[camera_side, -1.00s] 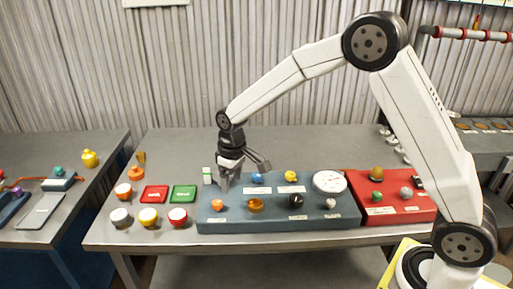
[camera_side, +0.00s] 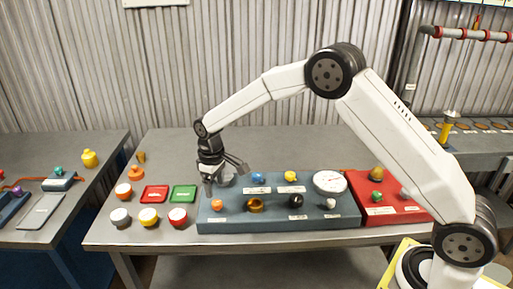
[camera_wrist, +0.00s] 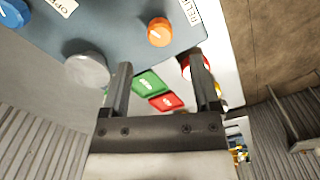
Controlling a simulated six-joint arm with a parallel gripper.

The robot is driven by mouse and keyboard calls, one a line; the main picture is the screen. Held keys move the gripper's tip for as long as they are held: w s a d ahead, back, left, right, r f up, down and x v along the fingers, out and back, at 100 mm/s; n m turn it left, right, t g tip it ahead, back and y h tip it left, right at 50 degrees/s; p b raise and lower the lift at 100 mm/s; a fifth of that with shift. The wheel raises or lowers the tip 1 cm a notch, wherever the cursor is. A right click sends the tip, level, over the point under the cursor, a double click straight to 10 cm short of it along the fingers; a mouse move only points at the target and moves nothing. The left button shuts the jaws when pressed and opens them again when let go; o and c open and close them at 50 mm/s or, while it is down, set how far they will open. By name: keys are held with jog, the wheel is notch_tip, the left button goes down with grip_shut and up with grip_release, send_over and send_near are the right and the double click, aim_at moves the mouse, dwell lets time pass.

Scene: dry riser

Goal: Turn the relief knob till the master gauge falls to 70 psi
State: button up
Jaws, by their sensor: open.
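The relief knob is an orange knob (camera_side: 217,205) at the front left of the blue console (camera_side: 275,222). In the wrist view the orange knob (camera_wrist: 159,32) lies beyond the fingertips, between their lines, beside a partly cut-off label reading "RELI". The master gauge (camera_side: 330,182) is a white round dial at the console's right; its needle is too small to read. My gripper (camera_side: 225,178) is open and empty above the console's left end, behind and above the orange knob, not touching it. Both fingers (camera_wrist: 160,65) show apart in the wrist view.
A grey knob (camera_wrist: 87,70) is near my left finger in the wrist view. Blue (camera_side: 258,179), yellow (camera_side: 290,176), amber (camera_side: 255,205) and black (camera_side: 296,201) knobs share the console. A red console (camera_side: 395,205) adjoins right.

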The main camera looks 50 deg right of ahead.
aim_at(217, 202)
jog(key=shift+f, duration=3)
grip_shut()
